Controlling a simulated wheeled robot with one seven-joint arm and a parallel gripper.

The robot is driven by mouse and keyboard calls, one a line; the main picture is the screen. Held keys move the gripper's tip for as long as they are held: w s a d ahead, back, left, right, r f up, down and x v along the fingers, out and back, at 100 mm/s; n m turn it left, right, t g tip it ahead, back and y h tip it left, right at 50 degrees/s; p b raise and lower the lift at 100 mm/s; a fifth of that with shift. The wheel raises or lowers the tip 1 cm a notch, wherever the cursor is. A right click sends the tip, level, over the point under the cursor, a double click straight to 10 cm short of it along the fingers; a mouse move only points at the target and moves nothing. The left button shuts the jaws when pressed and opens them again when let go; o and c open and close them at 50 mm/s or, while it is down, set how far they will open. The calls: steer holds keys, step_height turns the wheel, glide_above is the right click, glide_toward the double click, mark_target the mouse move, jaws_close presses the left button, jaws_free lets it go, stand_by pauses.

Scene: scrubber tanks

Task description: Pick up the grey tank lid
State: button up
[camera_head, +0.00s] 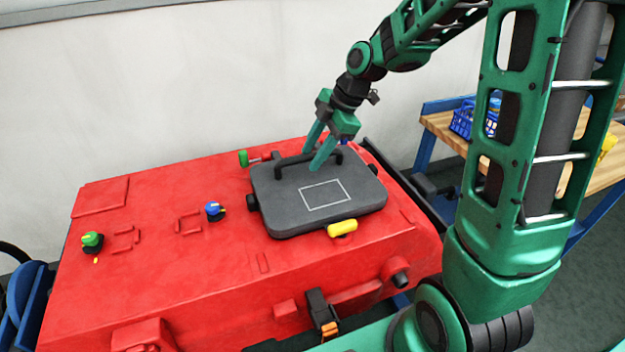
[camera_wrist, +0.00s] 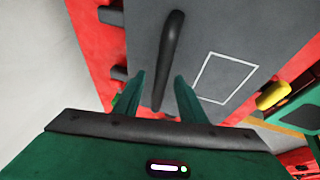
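The grey tank lid (camera_head: 290,205) lies on the red scrubber body, with a white rectangle outline on its top. It also fills much of the wrist view (camera_wrist: 235,30). Its black bar handle (camera_head: 285,161) runs along the lid's far side and shows in the wrist view (camera_wrist: 172,50). My gripper (camera_head: 314,160) points down at the handle with its two green fingers apart. In the wrist view the fingers (camera_wrist: 158,95) stand on either side of the handle's near end, with gaps visible. I cannot tell whether the fingertips touch the lid.
The red machine top (camera_head: 150,260) carries a green knob (camera_head: 92,239), a blue knob (camera_head: 213,209) and another green knob (camera_head: 243,158). A yellow latch (camera_head: 342,228) sits at the lid's near edge. A wooden bench (camera_head: 440,125) with a blue crate (camera_head: 462,118) stands right. A wall is behind.

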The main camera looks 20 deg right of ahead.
jaws_close()
stand_by(1.4)
